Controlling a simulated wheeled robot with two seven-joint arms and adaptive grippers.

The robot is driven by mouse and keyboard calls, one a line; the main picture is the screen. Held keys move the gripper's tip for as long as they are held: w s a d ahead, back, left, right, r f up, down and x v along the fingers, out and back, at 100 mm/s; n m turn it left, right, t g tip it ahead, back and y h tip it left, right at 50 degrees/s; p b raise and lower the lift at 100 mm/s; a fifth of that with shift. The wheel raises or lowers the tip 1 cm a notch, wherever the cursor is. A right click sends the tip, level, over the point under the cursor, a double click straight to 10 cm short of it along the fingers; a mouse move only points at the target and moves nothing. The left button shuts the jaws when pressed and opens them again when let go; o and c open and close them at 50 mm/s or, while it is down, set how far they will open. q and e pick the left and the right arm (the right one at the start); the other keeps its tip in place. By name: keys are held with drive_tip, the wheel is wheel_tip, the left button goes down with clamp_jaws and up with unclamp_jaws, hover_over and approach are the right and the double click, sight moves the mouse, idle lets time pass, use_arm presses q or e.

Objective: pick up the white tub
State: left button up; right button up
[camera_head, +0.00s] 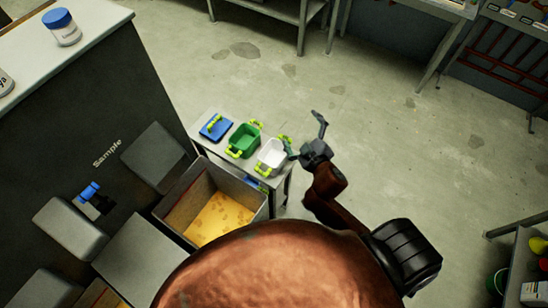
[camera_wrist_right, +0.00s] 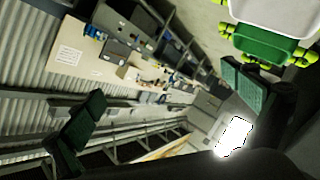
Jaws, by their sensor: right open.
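The white tub (camera_head: 272,153) stands at the right end of a small side table (camera_head: 203,130), with yellow-green handles. My right gripper (camera_head: 303,132) is open just to its right, fingers spread, one fingertip close to the tub's right side. I cannot tell whether they touch. In the right wrist view, the open fingers (camera_wrist_right: 165,85) have nothing between them. A white tub edge (camera_wrist_right: 275,10) and a green tub (camera_wrist_right: 265,45) with yellow-green handles show at the top right there. My left gripper is not in view.
The green tub (camera_head: 243,141) and a blue tub (camera_head: 215,127) stand in a row left of the white tub. A grey bin with yellow contents (camera_head: 215,217) is in front of the table. A machine (camera_head: 80,110) stands at left. Open floor (camera_head: 400,140) lies to the right.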

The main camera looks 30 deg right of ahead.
drive_tip(key=w+a+r+n+t+y, duration=0.2)
drive_tip(key=w+a+r+n+y, duration=0.1)
drive_tip(key=a+r+n+y, duration=0.25)
drive_tip(key=w+a+r+n+t+y, duration=0.2)
drive_tip(key=a+r+n+t, duration=0.15)
drive_tip(key=a+r, duration=0.4)
drive_tip(key=s+a+r+n+g+y, duration=0.1)
drive_tip(key=s+a+n+g+y, duration=0.15)
drive_tip(key=a+n+y, duration=0.35)
drive_tip(key=s+a+r+n+g+y, duration=0.1)
drive_tip(key=a+r+n+g+y, duration=0.15)
drive_tip(key=a+n, duration=0.45)
drive_tip(key=n+g+h, duration=1.1)
drive_tip(key=n, duration=0.2)
hover_over(274, 161)
wheel_tip(274, 161, down, 32)
drive_tip(key=shift+a+f+b, duration=0.1)
drive_tip(key=shift+b, duration=0.25)
drive_tip(key=c, duration=1.1)
